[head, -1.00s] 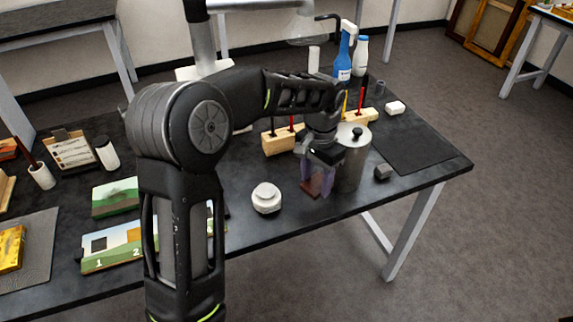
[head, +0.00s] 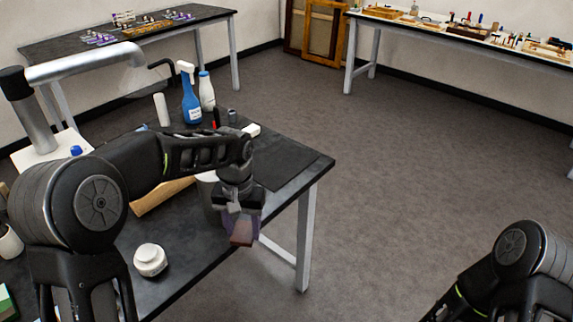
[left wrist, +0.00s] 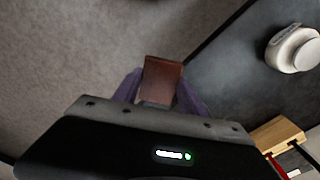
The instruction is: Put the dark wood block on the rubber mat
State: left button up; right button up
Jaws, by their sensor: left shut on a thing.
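The dark wood block (head: 242,233) is a small reddish-brown piece held between the purple fingers of my left gripper (head: 240,222). In the left wrist view the block (left wrist: 162,80) sits between both fingertips of the gripper (left wrist: 160,92), with bare floor behind it. The gripper is at the table's front edge. The rubber mat (head: 285,160), a dark flat sheet, lies on the table's right end, beyond and to the right of the gripper. Its left part is hidden by my arm. My right arm shows at the lower right, but its gripper is out of view.
A white round jar (head: 150,260) stands left of the gripper. A metal canister (head: 207,190) is partly hidden behind my arm. A blue spray bottle (head: 190,95), a white bottle (head: 206,92) and a white block (head: 252,130) stand behind. The visible mat surface is clear.

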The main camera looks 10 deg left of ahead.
aim_at(278, 162)
jog(key=i+z, duration=0.25)
jog(key=i, duration=0.4)
jog(key=i+j+z, duration=0.2)
jog(key=i, duration=0.45)
